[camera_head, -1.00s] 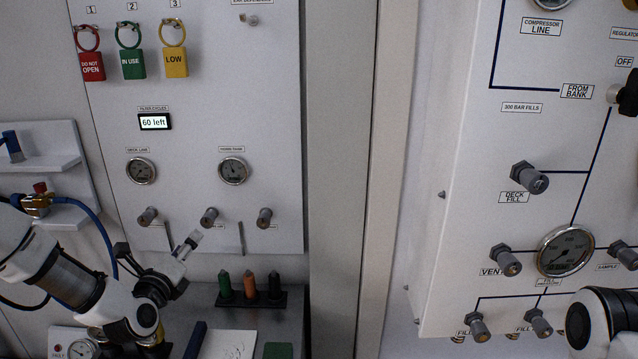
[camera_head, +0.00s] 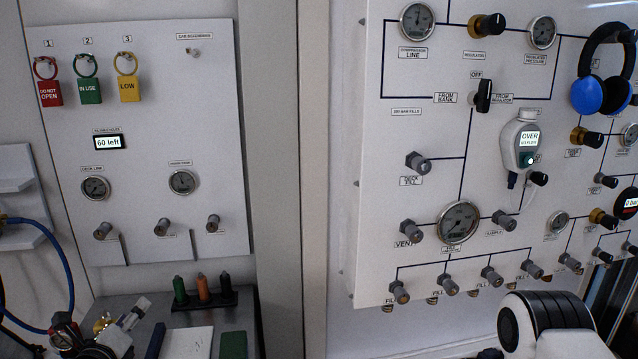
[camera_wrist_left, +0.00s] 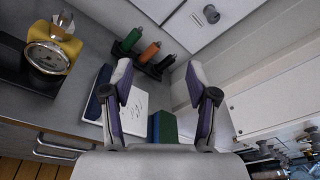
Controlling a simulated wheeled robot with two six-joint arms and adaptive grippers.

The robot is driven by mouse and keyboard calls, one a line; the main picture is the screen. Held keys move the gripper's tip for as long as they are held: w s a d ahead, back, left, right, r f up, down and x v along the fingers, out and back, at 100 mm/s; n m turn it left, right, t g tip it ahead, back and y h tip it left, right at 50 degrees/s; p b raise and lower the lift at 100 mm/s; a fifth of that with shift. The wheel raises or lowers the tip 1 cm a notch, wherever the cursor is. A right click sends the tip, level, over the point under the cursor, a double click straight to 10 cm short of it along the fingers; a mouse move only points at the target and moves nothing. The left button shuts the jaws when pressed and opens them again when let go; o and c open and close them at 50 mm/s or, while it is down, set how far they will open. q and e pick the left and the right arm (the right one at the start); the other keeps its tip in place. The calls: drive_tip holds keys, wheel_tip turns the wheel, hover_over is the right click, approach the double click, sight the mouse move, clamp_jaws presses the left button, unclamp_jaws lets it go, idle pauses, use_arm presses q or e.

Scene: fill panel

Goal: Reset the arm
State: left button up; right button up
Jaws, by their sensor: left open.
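My right arm shows at the lower right of the head view as a white and black link. The right gripper's fingers are not visible.
A rack of green, orange and black markers (camera_head: 202,287) stands at the back of the counter (camera_head: 120,305). A gauge on a yellow fitting (camera_wrist_left: 50,55) is at the counter's left. The fill panel (camera_head: 385,230) with knobs and gauges is at right, with blue earmuffs (camera_head: 588,95).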

use_arm(q)
drive_tip(key=s+d+f+n+g+h+b, duration=0.1)
drive_tip(key=s+d+f+g, duration=0.3)
drive_tip(key=f, duration=0.5)
drive_tip(key=s+d+f+g+h+b, duration=0.1)
drive_tip(key=s+d+f+g, duration=0.1)
drive_tip(key=s+d+f, duration=0.5)
drive_tip(key=s+d+f+n+g+h, duration=0.1)
drive_tip(key=s+d+f+g, duration=0.25)
drive_tip(key=f, duration=0.65)
drive_tip(key=s+f+n+g, duration=0.3)
drive_tip(key=s+n, duration=0.7)
drive_tip(key=n, duration=0.2)
drive_tip(key=s+d+f+n+g+y, duration=0.1)
drive_tip(key=s+f+n+g, duration=0.2)
drive_tip(key=s+n, duration=0.7)
drive_tip(key=n+g, duration=0.1)
drive_tip(key=n, duration=0.2)
drive_tip(key=shift+d+f+b, duration=0.2)
drive_tip(key=shift+d+b, duration=0.05)
drive_tip(key=shift+b, duration=0.15)
drive_tip(key=shift+s, duration=0.1)
